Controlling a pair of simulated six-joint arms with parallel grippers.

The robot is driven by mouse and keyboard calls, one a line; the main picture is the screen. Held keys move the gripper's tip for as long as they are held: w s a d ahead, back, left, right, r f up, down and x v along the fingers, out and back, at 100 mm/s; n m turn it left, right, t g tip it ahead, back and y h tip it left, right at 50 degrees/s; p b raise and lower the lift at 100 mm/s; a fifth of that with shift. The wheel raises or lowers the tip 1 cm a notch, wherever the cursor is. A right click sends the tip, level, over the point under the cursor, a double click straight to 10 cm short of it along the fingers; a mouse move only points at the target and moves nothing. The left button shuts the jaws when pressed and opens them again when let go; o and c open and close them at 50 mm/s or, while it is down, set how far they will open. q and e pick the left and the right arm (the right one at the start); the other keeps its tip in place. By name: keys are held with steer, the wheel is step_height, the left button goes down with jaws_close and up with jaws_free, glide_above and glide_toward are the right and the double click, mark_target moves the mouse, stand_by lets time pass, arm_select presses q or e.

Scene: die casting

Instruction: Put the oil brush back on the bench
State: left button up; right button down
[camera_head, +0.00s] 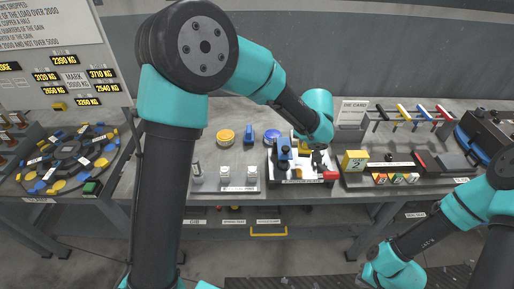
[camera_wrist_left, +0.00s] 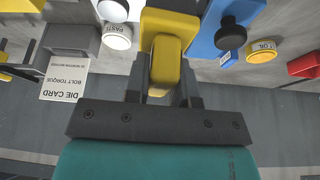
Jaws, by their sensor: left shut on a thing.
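My left gripper (camera_wrist_left: 163,78) is shut on a yellow block-like handle (camera_wrist_left: 165,52) in the left wrist view. This looks like the oil brush, but its bristle end is not visible. In the head view my left arm reaches over the bench (camera_head: 210,112), with its wrist above the dark-and-white fixture (camera_head: 298,172); its fingers are largely hidden there. A round yellow lid marked OIL (camera_wrist_left: 262,50) shows at the right of the left wrist view. My right gripper (camera_head: 374,279) is low at the bottom right, in front of the bench, and its fingers are not clear.
A yellow box marked 2 (camera_head: 355,160) and a rack of coloured-handled tools (camera_head: 405,115) stand right of the fixture. Small white-topped pots (camera_head: 238,172) stand left of it. A round tray with coloured pieces (camera_head: 68,160) is on the left table.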

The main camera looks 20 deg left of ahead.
arm_select(q)
steer(key=shift+a+r, duration=0.4)
steer(key=s+a+r+m+h, duration=0.1)
steer(key=s+a+r+m, duration=0.3)
steer(key=a+r, duration=0.8)
steer(key=a+f+n, duration=0.4)
steer(key=a+f, duration=0.7)
steer(key=a, duration=0.3)
steer(key=s+a+f, duration=0.2)
steer(key=a+f, duration=0.2)
steer(key=f, duration=0.1)
steer(key=s+a+f+n+y, duration=0.1)
steer(key=s+a+f, duration=0.1)
steer(key=a+f, duration=0.2)
steer(key=shift+s+a+f+y, duration=0.2)
steer(key=shift+s+f+y, duration=0.15)
steer(key=shift+f, duration=0.35)
steer(key=w+a+f, duration=0.1)
steer(key=w+a, duration=0.8)
steer(key=w, duration=0.3)
steer(key=shift+a+f, duration=0.2)
steer(key=shift+a, duration=0.1)
steer(key=shift+w, duration=0.1)
